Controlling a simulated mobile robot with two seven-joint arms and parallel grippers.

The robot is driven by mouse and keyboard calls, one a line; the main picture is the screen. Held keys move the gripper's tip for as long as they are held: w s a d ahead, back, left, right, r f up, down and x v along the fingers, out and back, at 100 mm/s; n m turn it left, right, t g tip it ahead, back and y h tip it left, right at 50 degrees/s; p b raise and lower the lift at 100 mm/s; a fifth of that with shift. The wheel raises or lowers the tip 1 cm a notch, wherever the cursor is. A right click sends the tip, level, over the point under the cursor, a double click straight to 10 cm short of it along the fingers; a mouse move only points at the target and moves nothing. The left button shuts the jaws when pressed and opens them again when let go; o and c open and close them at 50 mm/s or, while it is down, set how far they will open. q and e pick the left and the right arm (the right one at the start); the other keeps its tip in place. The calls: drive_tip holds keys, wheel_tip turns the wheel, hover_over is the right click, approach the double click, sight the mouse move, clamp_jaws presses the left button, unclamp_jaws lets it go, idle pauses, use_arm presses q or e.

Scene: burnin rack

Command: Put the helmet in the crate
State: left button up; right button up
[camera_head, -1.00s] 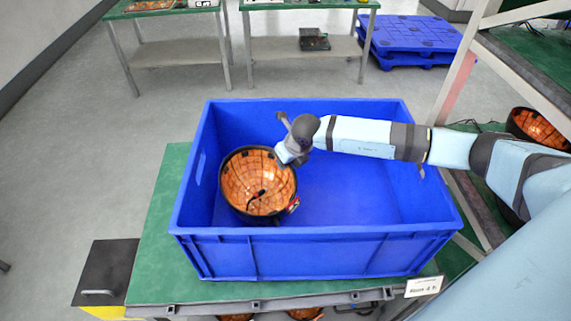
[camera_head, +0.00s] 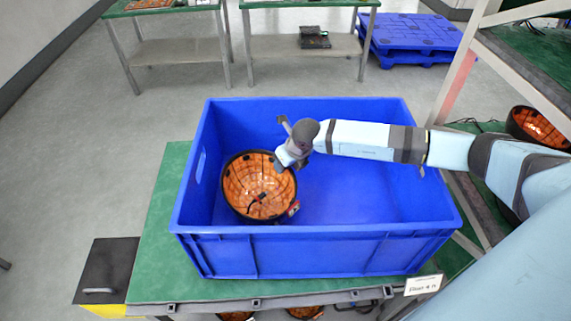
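The helmet (camera_head: 258,187) lies upside down inside the blue crate (camera_head: 330,236), at its left end. Its orange inner lining faces up, and a small red part shows at its lower right rim. My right arm comes in from the right, and its gripper (camera_head: 281,164) is at the helmet's upper right rim. The wrist hides most of the fingers, so I cannot tell whether they are shut on the rim or just beside it. My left gripper is not in view.
The crate stands on a green-topped table (camera_head: 160,220). Its right half is empty. A rack (camera_head: 500,70) stands at the right, with another orange-lined helmet (camera_head: 538,128) on it. Two tables and a blue pallet (camera_head: 408,38) stand at the back.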

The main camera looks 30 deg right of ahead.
drive_tip(key=b+v, duration=0.2)
drive_tip(key=v, duration=0.9)
drive_tip(key=shift+r, duration=0.2)
drive_tip(key=shift+s, duration=0.15)
